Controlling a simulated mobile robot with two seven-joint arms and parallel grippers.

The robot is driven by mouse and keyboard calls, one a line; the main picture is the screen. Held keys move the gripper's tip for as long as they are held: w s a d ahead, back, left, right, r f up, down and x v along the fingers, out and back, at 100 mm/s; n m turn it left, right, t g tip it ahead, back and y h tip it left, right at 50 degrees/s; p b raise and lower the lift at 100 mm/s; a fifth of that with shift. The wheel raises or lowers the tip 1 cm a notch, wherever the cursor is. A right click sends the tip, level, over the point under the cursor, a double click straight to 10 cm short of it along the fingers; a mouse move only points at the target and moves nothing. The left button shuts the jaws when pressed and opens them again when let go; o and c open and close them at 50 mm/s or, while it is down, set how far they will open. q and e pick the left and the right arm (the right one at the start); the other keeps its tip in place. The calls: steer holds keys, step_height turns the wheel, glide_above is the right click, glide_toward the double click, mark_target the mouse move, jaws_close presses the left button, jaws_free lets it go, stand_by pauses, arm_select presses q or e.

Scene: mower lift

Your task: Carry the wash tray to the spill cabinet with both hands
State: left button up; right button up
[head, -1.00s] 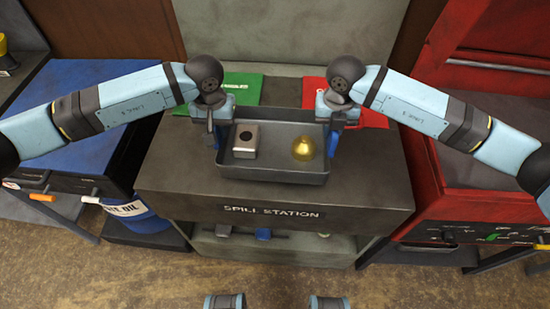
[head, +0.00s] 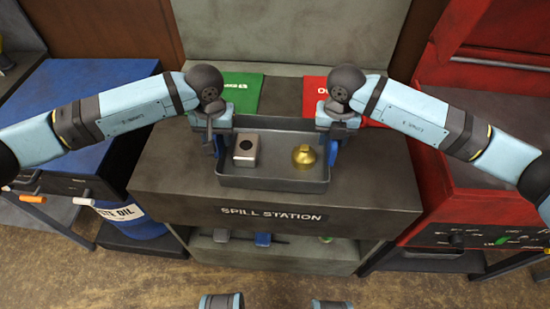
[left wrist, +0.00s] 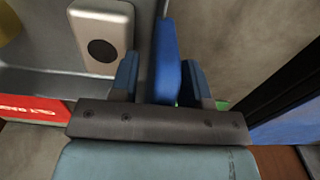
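The wash tray (head: 272,182) is a dark grey, level, rectangular tray over the spill cabinet (head: 175,178), whose front reads SPILL STATION. I cannot tell whether its underside touches the top. A metal block with a dark round hole (head: 246,150) and a brass funnel-like piece (head: 304,157) stand in it. My left gripper (head: 215,140) is at the tray's left end, its fingers on either side of a blue handle (left wrist: 168,65) in the left wrist view. My right gripper (head: 331,142) is at the right end, by another blue handle (head: 333,153), its fingertips largely hidden.
A green mat (head: 241,92) and a red mat (head: 316,92) lie behind the tray. A blue cabinet (head: 85,100) and a waste oil drum (head: 130,218) stand left, a red cabinet (head: 480,165) right. Bare top remains in front of and beside the tray.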

arm_select(q)
steer(key=shift+r, duration=0.15)
step_height(320, 180, up, 12)
steer(key=shift+f, duration=0.25)
steer(key=shift+r, duration=0.1)
arm_select(e)
steer(key=shift+r, duration=0.3)
step_height(320, 180, up, 11)
steer(key=shift+r, duration=0.2)
stand_by(0.3)
